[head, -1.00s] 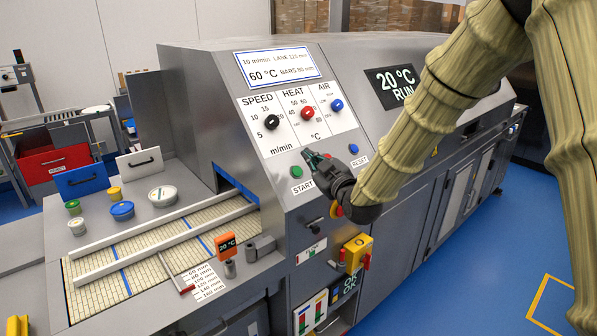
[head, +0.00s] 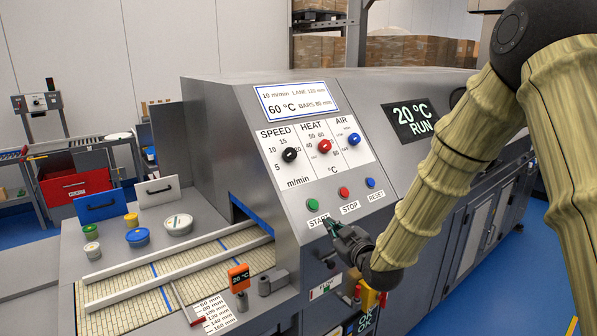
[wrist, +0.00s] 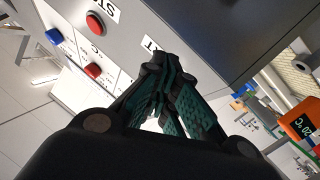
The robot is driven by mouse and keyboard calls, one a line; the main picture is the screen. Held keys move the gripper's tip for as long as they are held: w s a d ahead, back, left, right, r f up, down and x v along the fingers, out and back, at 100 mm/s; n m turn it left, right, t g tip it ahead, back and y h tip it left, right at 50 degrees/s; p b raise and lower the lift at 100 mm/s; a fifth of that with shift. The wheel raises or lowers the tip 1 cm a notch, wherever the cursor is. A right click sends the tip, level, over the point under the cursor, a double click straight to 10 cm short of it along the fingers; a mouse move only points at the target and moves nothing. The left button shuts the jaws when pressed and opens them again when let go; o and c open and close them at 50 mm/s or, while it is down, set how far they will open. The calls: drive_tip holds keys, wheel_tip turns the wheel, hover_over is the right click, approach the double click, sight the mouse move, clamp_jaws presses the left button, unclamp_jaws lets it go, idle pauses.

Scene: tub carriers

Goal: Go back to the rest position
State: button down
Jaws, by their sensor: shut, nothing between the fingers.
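My gripper (head: 331,228) is shut and empty. In the head view it hangs in front of the grey machine's sloped control panel (head: 290,200), just below the START label and the green START button (head: 313,205). The red STOP button (head: 344,193) and blue RESET button (head: 370,183) are to its right and fully in view. In the wrist view the closed fingers (wrist: 163,75) point at the grey panel. Whether the fingertips touch the panel cannot be told.
The lane bed with two white rails (head: 180,262) lies at the left. Small tubs (head: 138,237) stand behind it. The display on the machine reads 20 °C RUN (head: 410,117). Blue floor is open at lower right.

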drive_tip(key=s+d+f+m+g+h+b, duration=0.1)
drive_tip(key=s+d+f+m+g, duration=0.1)
drive_tip(key=s+f, duration=0.7)
drive_tip(key=s+d+f+m+g+h, duration=0.1)
drive_tip(key=s+d+f+g, duration=0.2)
drive_tip(key=f, duration=1)
drive_tip(key=s+d+f+m+g+h+b, duration=0.1)
drive_tip(key=s+f+m+g, duration=0.1)
drive_tip(key=s+f, duration=0.75)
drive_tip(key=s+d+f+m+g+h, duration=0.1)
drive_tip(key=s+f, duration=0.4)
drive_tip(key=s, duration=0.5)
drive_tip(key=s+d+f+m+g+h+b, duration=0.1)
drive_tip(key=s+d+f+m+g, duration=0.1)
drive_tip(key=s+f, duration=0.4)
drive_tip(key=s+d+f+m+g, duration=0.1)
drive_tip(key=s+d+f+g, duration=0.2)
drive_tip(key=s, duration=1.1)
wheel_tip(320, 180, down, 3)
drive_tip(key=shift+r+m+g+h+b, duration=0.15)
drive_tip(key=shift+m+g+h+b, duration=0.2)
drive_tip(key=shift+g, duration=0.85)
drive_tip(key=shift+s, duration=0.1)
